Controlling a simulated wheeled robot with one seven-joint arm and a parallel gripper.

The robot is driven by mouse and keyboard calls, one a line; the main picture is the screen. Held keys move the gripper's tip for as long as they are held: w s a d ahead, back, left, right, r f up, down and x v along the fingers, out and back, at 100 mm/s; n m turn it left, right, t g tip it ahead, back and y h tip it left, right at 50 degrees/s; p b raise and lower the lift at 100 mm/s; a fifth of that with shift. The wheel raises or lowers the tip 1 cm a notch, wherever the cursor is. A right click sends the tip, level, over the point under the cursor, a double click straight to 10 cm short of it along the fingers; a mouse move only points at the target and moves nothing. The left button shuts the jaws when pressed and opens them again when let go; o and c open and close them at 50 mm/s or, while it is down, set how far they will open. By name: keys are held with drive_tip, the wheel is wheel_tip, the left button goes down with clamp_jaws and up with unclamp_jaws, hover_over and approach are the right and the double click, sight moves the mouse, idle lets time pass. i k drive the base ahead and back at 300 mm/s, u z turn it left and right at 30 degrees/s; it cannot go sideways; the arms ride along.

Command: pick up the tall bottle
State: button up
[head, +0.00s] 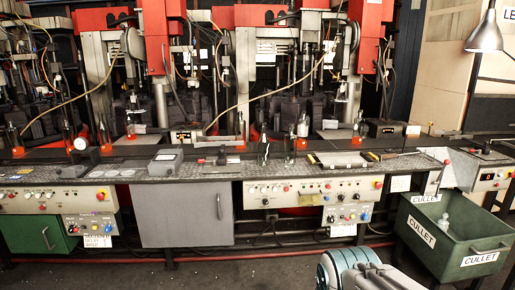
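Several bottles stand along the long bench, and I cannot tell for sure which one is the tall bottle. A clear, slim bottle (263,150) stands upright near the middle of the bench. Just right of it is another bottle with an orange glow (290,148). More bottles stand further back: a tall, dark, slim one at left (67,130), one beside a round dial (104,136), one at centre left (130,128) and one at right (357,130). My arm's white and teal link shows at the bottom, right of centre. My gripper is not in view.
The dark bench top (210,170) carries a grey box (165,162), a flat tray (337,160) and small tools. Control panels and a grey cabinet (187,213) front it. A green cullet bin (450,240) stands at right, a lamp (485,38) above. Red machines rise behind. Dark floor is clear in front.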

sight(263, 143)
drive_tip(key=u, duration=0.35)
drive_tip(key=i, duration=2.8)
drive_tip(key=z, duration=0.4)
